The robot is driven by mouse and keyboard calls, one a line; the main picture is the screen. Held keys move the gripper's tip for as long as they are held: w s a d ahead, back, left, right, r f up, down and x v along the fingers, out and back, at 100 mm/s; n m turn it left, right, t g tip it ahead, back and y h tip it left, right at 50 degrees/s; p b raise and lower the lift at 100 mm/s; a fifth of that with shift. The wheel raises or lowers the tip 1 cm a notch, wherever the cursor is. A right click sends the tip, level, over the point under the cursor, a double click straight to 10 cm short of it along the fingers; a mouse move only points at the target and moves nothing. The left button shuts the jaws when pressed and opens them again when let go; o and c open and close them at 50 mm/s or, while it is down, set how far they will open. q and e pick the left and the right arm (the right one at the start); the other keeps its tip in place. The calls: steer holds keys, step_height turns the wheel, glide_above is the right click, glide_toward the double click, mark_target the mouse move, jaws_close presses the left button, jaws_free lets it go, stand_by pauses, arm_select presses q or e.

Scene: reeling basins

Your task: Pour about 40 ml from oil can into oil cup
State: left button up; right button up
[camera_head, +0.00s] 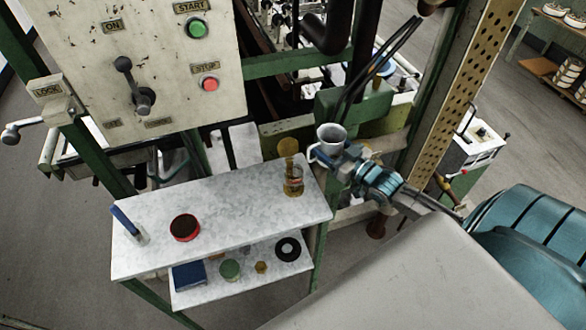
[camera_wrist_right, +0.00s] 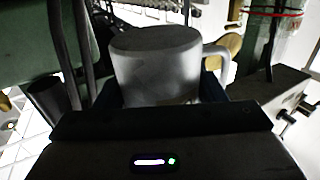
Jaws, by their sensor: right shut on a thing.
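The oil can (camera_head: 331,133), a pale grey mug-like can with a side handle, is held at the right end of the small metal table. My right gripper (camera_head: 327,153) is shut on it. The can fills the middle of the right wrist view (camera_wrist_right: 155,68), its handle to the right, and looks roughly upright. The oil cup (camera_head: 293,184), a small glass cup with amber colour and brass parts, stands on the table top, left of and below the can in the picture. A round brass lid (camera_head: 288,147) shows above the cup. The can and cup look apart. My left gripper is out of view.
On the table top (camera_head: 240,215) are a red tin (camera_head: 185,227) and a blue-handled brush (camera_head: 128,222). The lower shelf holds a blue box (camera_head: 189,275), a green tin (camera_head: 230,268) and a black ring (camera_head: 288,249). A control panel (camera_head: 150,50) and green machine frame stand behind.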

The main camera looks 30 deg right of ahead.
mark_target(329, 145)
steer(key=shift+w+a, duration=0.1)
steer(key=shift+w+r, duration=0.1)
steer(key=shift+a+r+n+p, duration=0.35)
steer(key=shift+n+p, duration=0.25)
steer(key=shift+n, duration=0.2)
steer(key=shift+a+r+n+g+p, duration=0.15)
steer(key=shift+r+n+g+p, duration=0.15)
steer(key=shift+r+p, duration=0.1)
steer(key=shift+a+r+n+p, duration=0.15)
steer(key=shift+r+n+p, duration=0.15)
steer(key=shift+r+p, duration=0.15)
steer(key=shift+a+r+n+p, duration=0.35)
steer(key=shift+r+n+p, duration=0.2)
steer(key=shift+n, duration=0.05)
steer(key=shift+a, duration=0.2)
steer(key=shift+a+n+b, duration=0.15)
steer(key=shift+n+b, duration=0.15)
steer(key=shift+n, duration=0.2)
arm_select(q)
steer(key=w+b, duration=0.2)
steer(key=b, duration=0.1)
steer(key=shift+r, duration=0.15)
arm_select(e)
steer(key=n, duration=0.1)
steer(key=a+r+n+g+h, duration=0.1)
steer(key=n, duration=0.1)
steer(key=shift+a+n, duration=0.3)
